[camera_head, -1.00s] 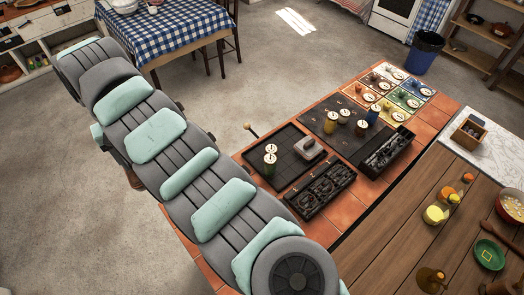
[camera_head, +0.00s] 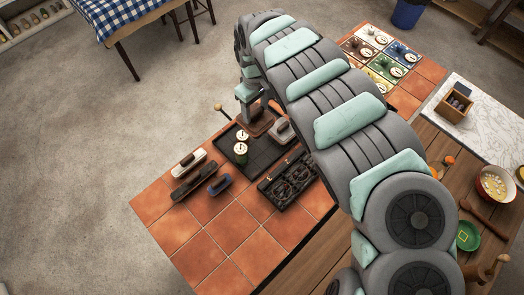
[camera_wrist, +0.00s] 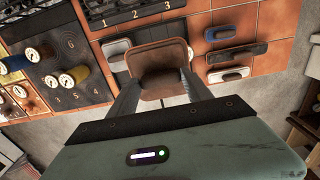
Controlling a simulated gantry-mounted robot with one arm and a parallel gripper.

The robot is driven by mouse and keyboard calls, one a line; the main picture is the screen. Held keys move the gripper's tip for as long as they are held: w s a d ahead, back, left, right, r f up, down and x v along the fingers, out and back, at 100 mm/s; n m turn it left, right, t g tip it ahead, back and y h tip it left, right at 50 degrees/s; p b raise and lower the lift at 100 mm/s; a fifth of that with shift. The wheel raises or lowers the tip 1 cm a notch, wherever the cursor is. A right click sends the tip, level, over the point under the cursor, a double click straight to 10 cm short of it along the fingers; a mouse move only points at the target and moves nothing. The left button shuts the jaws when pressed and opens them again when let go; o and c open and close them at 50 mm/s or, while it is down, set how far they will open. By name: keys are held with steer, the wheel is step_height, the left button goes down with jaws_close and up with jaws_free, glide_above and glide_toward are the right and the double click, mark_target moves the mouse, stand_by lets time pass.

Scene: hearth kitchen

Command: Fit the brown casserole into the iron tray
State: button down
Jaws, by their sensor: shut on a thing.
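My gripper (camera_wrist: 152,88) is shut on the brown casserole (camera_wrist: 163,55), a rounded rectangular brown piece that fills the space between the fingers in the wrist view. In the head view the casserole (camera_head: 257,121) hangs under my gripper (camera_head: 249,104), at the back edge of the black iron tray (camera_head: 262,168). I cannot tell whether it touches the tray. The tray holds two green canisters (camera_head: 240,150) with pale tops at its left and a grey casserole (camera_head: 283,131) at its right back. The brown casserole hides part of the tray in the wrist view.
A black burner-like rack (camera_head: 290,179) lies in front of the tray. Several long handled pieces, white (camera_head: 188,163), dark (camera_head: 194,183) and blue (camera_head: 219,185), lie left of it on the tiles. A board with canisters (camera_wrist: 72,76) is left in the wrist view. Front-left tiles are clear.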

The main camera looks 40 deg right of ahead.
steer(key=shift+s+d+f, duration=0.65)
steer(key=shift+s+d, duration=0.1)
steer(key=shift+d, duration=0.1)
steer(key=shift+d+f+b, duration=0.15)
steer(key=shift+f+b, duration=4.4)
steer(key=shift+f, duration=5.05)
steer(key=shift+f, duration=0.15)
steer(key=shift+c, duration=2.2)
jaws_free()
